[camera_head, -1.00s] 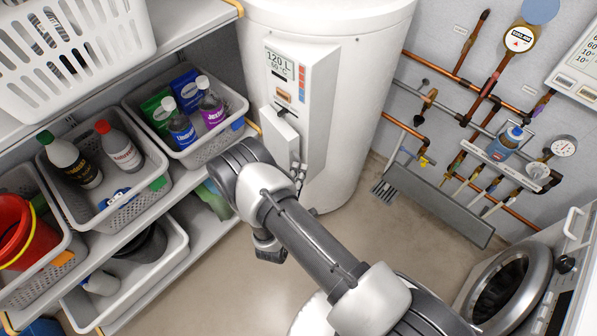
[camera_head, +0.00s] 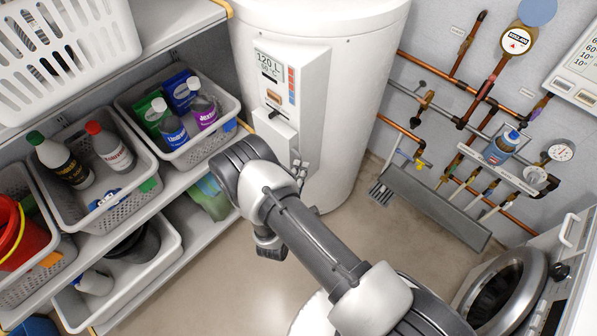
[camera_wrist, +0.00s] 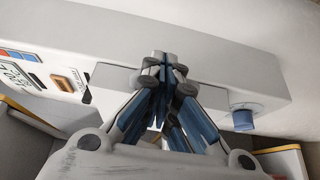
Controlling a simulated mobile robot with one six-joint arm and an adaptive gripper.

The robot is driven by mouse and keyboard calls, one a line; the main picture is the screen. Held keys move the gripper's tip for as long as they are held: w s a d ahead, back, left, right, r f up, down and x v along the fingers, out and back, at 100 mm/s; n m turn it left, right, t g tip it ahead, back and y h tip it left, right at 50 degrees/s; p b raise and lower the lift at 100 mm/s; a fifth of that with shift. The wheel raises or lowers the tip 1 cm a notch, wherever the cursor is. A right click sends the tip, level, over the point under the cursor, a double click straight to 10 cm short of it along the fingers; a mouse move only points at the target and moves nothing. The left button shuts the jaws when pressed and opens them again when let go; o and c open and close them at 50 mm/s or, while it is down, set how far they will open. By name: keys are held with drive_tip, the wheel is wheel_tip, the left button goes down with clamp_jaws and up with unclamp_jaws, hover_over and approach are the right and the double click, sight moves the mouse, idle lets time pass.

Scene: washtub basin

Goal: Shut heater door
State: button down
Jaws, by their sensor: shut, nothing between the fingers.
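The white water heater (camera_head: 345,110) stands at the back centre, with a control panel (camera_head: 310,75) on its front. A small white box-like door (camera_head: 271,131) stands out from the lower panel; its lower end is partly hidden by my arm. I cannot tell how far open it is. In the wrist view my gripper (camera_wrist: 165,65) is shut and empty, its blue-lined fingers in front of the pale door (camera_wrist: 118,82). Contact is unclear. A blue knob (camera_wrist: 243,120) shows right of the fingers. The fingers are not clearly seen in the head view.
Shelves with grey baskets (camera_head: 180,115) of bottles stand close on the left. A washing machine (camera_head: 505,290) is at lower right. Some floor is clear below the heater.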

drive_tip(key=v, duration=1.2)
drive_tip(key=w+d+r+m+g+h, duration=0.3)
drive_tip(key=d+r+m+g+h, duration=0.35)
drive_tip(key=r, duration=0.65)
drive_tip(key=s+d+r+m+g+h, duration=0.2)
drive_tip(key=s+d+r+m+g, duration=0.3)
drive_tip(key=d+r+g, duration=0.4)
drive_tip(key=s+d+r+m+g+y, duration=0.3)
drive_tip(key=s+d+r+y, duration=0.2)
drive_tip(key=s+r+y, duration=0.4)
drive_tip(key=s+a+r+t+y, duration=0.5)
drive_tip(key=t, duration=0.1)
drive_tip(key=shift+r, duration=0.35)
